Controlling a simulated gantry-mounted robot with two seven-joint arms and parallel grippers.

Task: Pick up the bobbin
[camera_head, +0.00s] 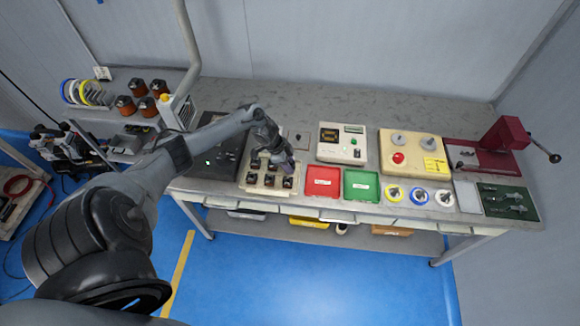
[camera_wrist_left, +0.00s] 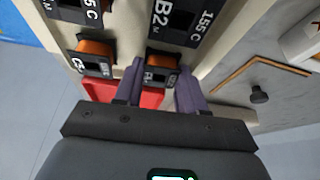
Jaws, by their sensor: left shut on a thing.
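My left gripper (camera_head: 280,158) is over the cream bobbin rack (camera_head: 251,189) on the bench. In the left wrist view its two purple-grey fingers (camera_wrist_left: 161,85) are closed on the sides of a bobbin (camera_wrist_left: 160,62) with black flanges and an orange-brown winding. I cannot tell whether this bobbin is clear of the rack (camera_wrist_left: 128,28). Another bobbin (camera_wrist_left: 95,50) of the same kind sits to its left in the wrist view. The arm and gripper hide part of the rack in the head view. My right gripper is not in view.
A red tray (camera_head: 322,182) and a green tray (camera_head: 361,185) lie right of the rack. Behind them stands a control box (camera_head: 342,143). A beige box with a red button (camera_head: 398,157) and a red press (camera_head: 505,137) are further right. Spools (camera_head: 80,92) stand on the left shelf.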

